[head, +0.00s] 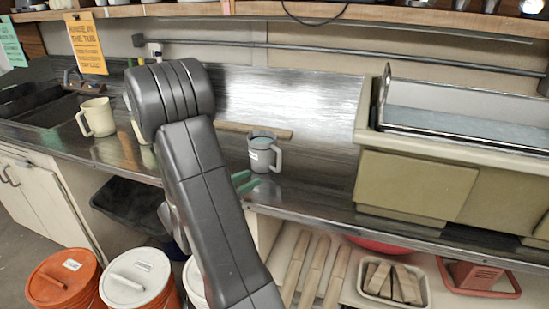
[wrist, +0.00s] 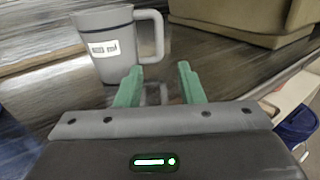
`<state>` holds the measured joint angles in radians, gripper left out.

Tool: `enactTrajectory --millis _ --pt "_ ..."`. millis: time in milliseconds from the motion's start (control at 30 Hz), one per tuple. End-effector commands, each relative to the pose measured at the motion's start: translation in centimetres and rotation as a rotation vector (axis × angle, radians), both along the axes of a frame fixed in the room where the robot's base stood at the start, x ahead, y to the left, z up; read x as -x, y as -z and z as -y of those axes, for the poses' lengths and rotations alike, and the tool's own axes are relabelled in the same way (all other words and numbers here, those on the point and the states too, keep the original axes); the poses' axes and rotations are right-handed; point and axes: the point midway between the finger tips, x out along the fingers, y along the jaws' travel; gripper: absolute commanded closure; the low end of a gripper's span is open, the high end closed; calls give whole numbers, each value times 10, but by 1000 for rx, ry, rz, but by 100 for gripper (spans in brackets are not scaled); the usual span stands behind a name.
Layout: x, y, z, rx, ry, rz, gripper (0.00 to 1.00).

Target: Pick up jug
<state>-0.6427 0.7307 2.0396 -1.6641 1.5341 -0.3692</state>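A grey jug (head: 262,158) with a dark band near its rim, a white label and a handle on its right stands upright on the metal counter. A cream jug (head: 97,117) stands on the counter farther left. My gripper (wrist: 160,86) has two green fingers spread apart with nothing between them. The fingers point toward the grey jug's handle side and are apart from it. In the head view my arm hides part of the gripper (head: 245,183).
A wooden strip (head: 285,134) lies behind the grey jug. A large beige tub (head: 415,184) stands to the right. Another pale vessel is partly hidden behind my arm. Lidded buckets (head: 64,278) stand below the counter; a lower shelf holds a wooden-block tray (head: 425,289).

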Motion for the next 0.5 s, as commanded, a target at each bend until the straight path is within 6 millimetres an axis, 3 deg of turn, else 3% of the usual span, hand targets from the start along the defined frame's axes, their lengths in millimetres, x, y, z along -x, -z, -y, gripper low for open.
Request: enactTrajectory --millis 300,500 --pt "-33 -1 38 1 5 1 65" --pt "-46 0 51 1 2 -1 65"
